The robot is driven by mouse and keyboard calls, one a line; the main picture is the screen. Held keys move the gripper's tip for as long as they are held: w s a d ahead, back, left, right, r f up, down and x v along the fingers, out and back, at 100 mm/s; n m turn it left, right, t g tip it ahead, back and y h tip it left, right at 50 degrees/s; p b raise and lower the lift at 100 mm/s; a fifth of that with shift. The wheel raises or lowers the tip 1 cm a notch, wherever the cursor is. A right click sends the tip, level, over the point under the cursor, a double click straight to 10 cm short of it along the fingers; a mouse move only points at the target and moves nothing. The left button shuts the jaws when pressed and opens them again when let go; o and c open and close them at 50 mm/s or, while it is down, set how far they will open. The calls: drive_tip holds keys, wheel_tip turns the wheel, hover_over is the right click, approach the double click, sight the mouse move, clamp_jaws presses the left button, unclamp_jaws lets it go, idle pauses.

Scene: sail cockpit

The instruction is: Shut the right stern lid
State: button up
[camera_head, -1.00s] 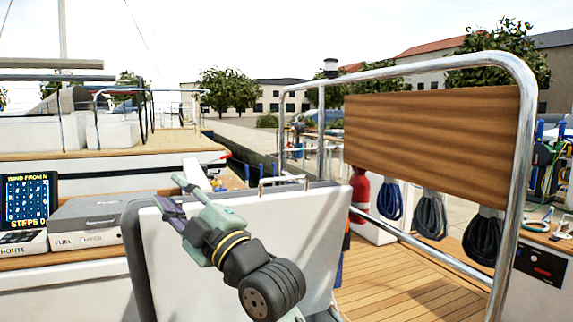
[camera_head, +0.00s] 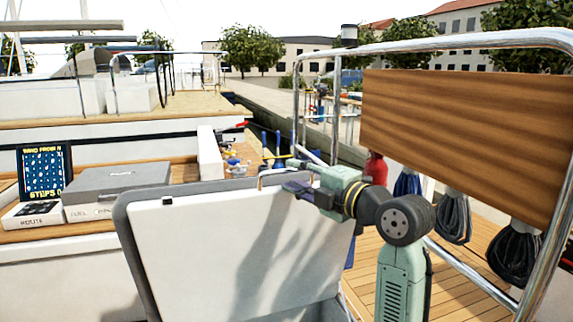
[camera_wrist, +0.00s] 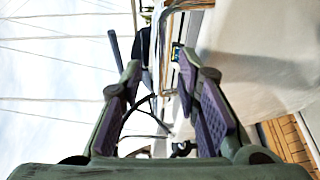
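The right stern lid (camera_head: 235,250) stands raised in the head view, a white panel with a dark grey rim along its left and top edges. My gripper (camera_head: 292,187) is at the upper right part of the lid's top edge. In the wrist view the lid (camera_wrist: 262,60) is a pale surface on the right. There my gripper (camera_wrist: 158,68) shows two fingers spread apart with nothing held between them. A metal loop (camera_wrist: 163,38) shows near the fingertips. I cannot tell whether a finger touches the lid.
A steel rail (camera_head: 440,44) with a wooden board (camera_head: 455,140) stands on the right, with coiled ropes (camera_head: 452,218) hanging below. A grey case (camera_head: 118,182) and a display screen (camera_head: 45,172) are on the left. Teak decking (camera_head: 385,275) lies beside the lid.

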sight(288, 172)
drive_tip(key=shift+p+x, duration=0.45)
drive_tip(key=shift+x, duration=1.4)
drive_tip(key=shift+c, duration=0.5)
clamp_jaws()
